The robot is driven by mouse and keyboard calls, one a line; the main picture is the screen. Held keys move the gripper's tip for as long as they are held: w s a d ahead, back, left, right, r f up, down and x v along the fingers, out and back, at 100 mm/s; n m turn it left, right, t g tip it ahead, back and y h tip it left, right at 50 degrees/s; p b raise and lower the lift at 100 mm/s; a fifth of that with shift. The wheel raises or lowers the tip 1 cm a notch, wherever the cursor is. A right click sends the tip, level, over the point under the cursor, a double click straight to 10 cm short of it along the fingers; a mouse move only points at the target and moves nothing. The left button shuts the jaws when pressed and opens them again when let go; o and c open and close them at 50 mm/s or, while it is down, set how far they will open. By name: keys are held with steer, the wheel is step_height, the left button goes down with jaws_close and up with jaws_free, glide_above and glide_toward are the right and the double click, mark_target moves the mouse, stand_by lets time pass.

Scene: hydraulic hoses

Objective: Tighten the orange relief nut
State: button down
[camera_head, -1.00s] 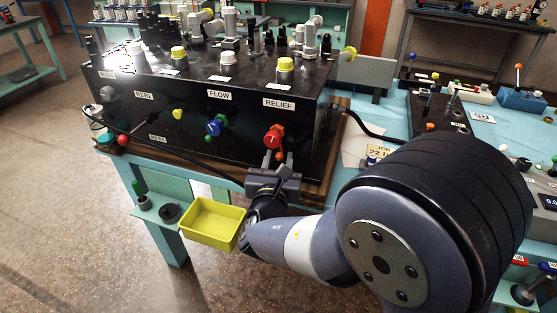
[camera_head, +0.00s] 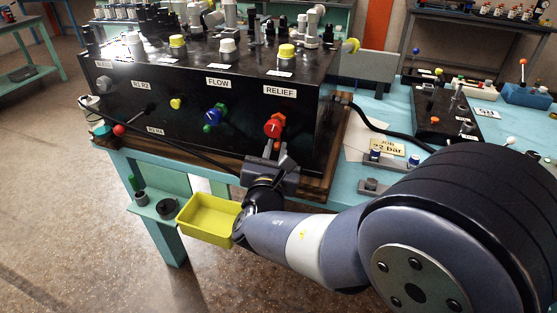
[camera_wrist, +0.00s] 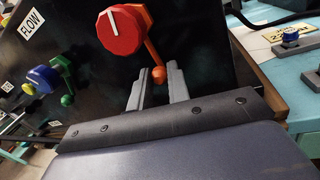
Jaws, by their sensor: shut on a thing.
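The red relief knob (camera_head: 272,127) sits on the front of the black block, under the RELIEF label (camera_head: 280,91). In the wrist view the red knob (camera_wrist: 119,31) has a white line and hides much of the orange relief nut (camera_wrist: 146,14) behind it. The nut's orange lever slopes down to a ball end (camera_wrist: 159,75). My gripper (camera_head: 274,150) reaches up from below the knob. In the wrist view my gripper (camera_wrist: 157,88) has one finger on each side of the ball end, and it is shut on the lever.
The blue flow knob (camera_head: 214,114) with its green nut lies left of the relief knob. A yellow bin (camera_head: 208,220) hangs below the bench edge. A card reading "bar" (camera_head: 388,147) and small fittings lie to the right. A black hose crosses the block's front.

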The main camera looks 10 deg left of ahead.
steer(key=f+m+b, duration=0.1)
steer(key=b, duration=0.2)
steer(key=shift+a+m, duration=0.3)
steer(key=shift+a, duration=0.1)
steer(key=a+m+b, duration=0.1)
steer(key=m+b, duration=0.1)
steer(key=b, duration=0.2)
steer(key=a+r+m+t+b, duration=0.1)
steer(key=m+b, duration=0.1)
steer(key=b, duration=0.2)
steer(key=shift+w+m+h, duration=0.1)
steer(key=shift+m+h, duration=0.2)
steer(key=shift+m, duration=0.1)
steer(key=shift+a+r+m+b, duration=0.3)
steer(key=shift+m+b, duration=0.1)
steer(key=shift+b, duration=0.2)
steer(key=shift+r, duration=0.1)
steer(key=c, duration=1.3)
jaws_free()
steer(key=shift+c, duration=0.2)
